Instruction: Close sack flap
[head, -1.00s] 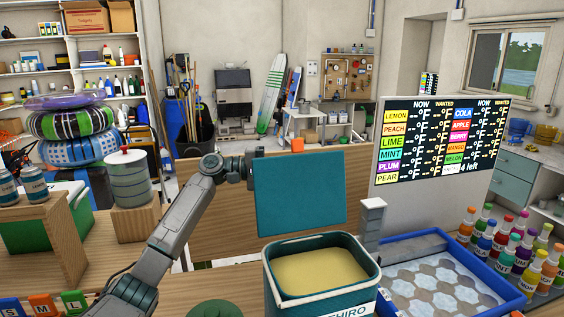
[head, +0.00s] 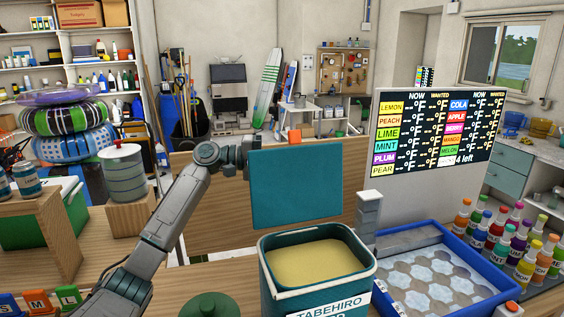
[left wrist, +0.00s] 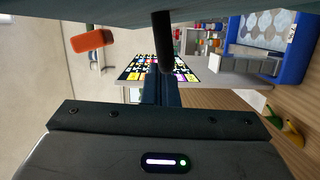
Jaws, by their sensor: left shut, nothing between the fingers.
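The sack (head: 312,293) is a teal, box-like container with a rounded rim and a white label reading "TABEHIRO". Tan material fills it and shows through the open top. Its flat teal flap (head: 297,187) stands upright at the back of the opening. My left arm reaches in from the left, and its wrist is at the flap's upper left edge; the fingers are hidden behind the flap. In the left wrist view my left gripper (left wrist: 158,82) is shut and empty. The flap also shows there as a dark teal band (left wrist: 110,10) along the top. My right gripper is out of view.
A blue tray of ice (head: 497,275) sits right of the sack, with several coloured bottles (head: 490,235) beyond it. A grey post (head: 369,215) stands just right of the flap. A round green lid (head: 208,306) lies left of the sack. A temperature board (head: 437,135) is behind.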

